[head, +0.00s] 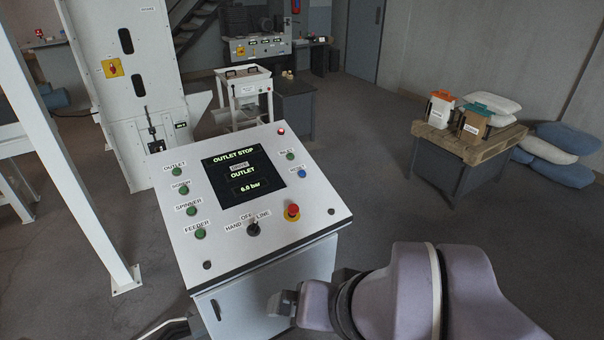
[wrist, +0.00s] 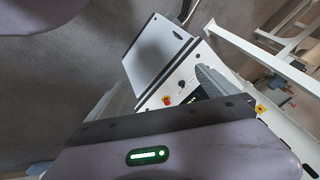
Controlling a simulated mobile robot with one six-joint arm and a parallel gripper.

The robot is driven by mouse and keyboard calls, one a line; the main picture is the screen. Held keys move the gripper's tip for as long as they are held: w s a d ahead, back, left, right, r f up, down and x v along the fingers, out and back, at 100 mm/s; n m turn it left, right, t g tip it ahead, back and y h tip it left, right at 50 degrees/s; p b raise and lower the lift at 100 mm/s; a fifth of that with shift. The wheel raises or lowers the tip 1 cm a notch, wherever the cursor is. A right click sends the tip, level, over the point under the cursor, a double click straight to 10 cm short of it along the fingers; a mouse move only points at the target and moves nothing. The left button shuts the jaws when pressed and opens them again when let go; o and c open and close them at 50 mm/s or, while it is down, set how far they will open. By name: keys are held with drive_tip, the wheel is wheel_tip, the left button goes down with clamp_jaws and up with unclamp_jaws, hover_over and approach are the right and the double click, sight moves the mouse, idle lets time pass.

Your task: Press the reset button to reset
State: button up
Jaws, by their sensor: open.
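The white control panel (head: 180,225) stands in the middle of the head view, with its sloped face toward me. The blue reset button (head: 302,174) is at its right side, below a green button (head: 290,156). The screen (head: 243,172) reads OUTLET STOP and 6.0 bar. My gripper (head: 284,303) is low in front of the panel's cabinet, apart from the reset button, open and with nothing seen in it. In the wrist view the panel (wrist: 150,103) shows tilted, partly covered by a grey part of mine; I cannot make out the reset button there.
A red emergency stop (head: 292,211) and a black selector switch (head: 254,229) sit on the panel's lower part. Several green buttons line its left side. A white post (head: 75,150) stands left. A pallet table (head: 460,150) with containers and sacks is right. Floor between is clear.

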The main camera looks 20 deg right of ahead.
clamp_jaws()
idle(1.5)
